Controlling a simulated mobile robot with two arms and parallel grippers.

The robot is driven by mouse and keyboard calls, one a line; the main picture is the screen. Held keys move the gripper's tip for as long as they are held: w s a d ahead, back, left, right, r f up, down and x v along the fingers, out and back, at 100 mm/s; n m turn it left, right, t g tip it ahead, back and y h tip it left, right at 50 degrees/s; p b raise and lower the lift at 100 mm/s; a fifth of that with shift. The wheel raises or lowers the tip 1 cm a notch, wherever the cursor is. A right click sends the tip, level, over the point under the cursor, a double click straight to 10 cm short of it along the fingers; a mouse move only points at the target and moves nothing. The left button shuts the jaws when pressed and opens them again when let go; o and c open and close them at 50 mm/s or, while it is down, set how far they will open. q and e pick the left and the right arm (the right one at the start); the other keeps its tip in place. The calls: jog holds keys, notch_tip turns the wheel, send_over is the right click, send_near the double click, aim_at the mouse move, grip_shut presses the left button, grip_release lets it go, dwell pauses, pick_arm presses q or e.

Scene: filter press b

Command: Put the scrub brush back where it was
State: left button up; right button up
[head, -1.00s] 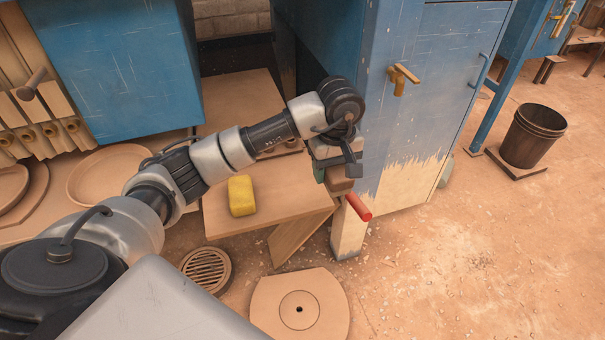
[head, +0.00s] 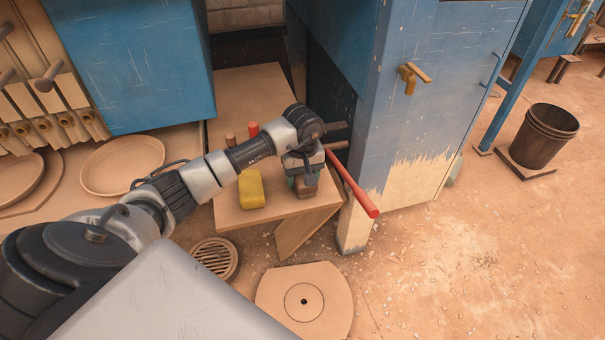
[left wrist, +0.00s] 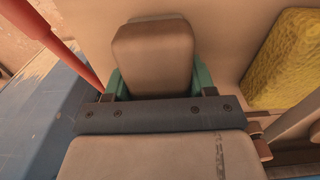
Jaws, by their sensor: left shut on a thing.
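My left gripper (head: 304,182) is shut on a small brown block, the scrub brush (head: 307,191), near the front right corner of the low wooden bench (head: 232,215). In the left wrist view the brush (left wrist: 152,55) sits between the gripper's green finger pads, over the tan surface. I cannot tell whether it touches the bench. A yellow sponge (head: 251,188) lies on the bench to the left of the gripper; it also shows in the left wrist view (left wrist: 290,60). My right gripper is not in view.
A long red bar (head: 353,185) slants just right of the gripper, by the blue cabinet (head: 440,90). Short red (head: 253,129) and brown (head: 230,138) upright pieces stand behind the sponge. A dark bucket (head: 538,137) stands far right. The floor in front is mostly open.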

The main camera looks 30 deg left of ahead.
pick_arm(q)
jog(key=o, duration=0.4)
jog(key=shift+f, duration=0.15)
jog(key=o, duration=0.4)
jog(key=shift+o, duration=0.2)
notch_tip(320, 180, up, 12)
jog(key=shift+r+b, duration=0.2)
jog(key=shift+b, duration=0.25)
